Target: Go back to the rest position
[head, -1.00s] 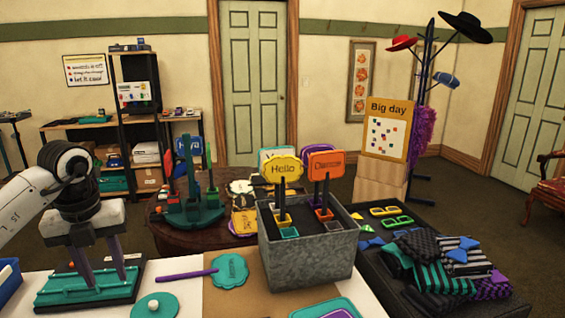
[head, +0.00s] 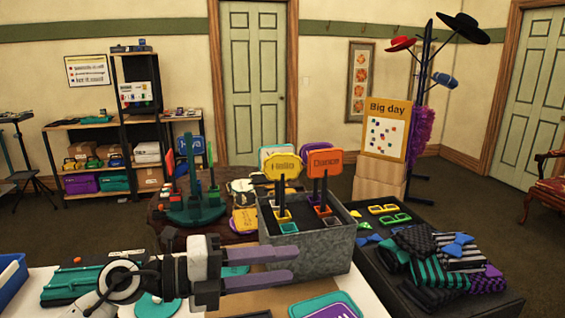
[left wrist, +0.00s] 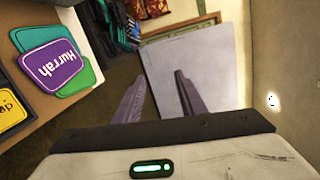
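My left gripper (head: 292,264) reaches in from the lower left of the head view, over the near table, its fingers pointing right. Its two purple-grey fingers are apart with nothing between them. In the left wrist view the fingers (left wrist: 158,84) also stand apart and empty. A grey metal bin (head: 320,248) stands just beyond the fingers, with a yellow Hello sign (head: 283,168) and an orange sign (head: 324,163) upright in it. I cannot tell whether the fingertips are clear of the bin's front. My right gripper is in neither view.
A teal tray (head: 75,284) and a blue bin (head: 10,280) are at the near table's left. A purple-faced sign (head: 332,310) lies at the front edge. A dark table (head: 400,292) with bow ties and folded striped cloth is at right. Open floor lies beyond.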

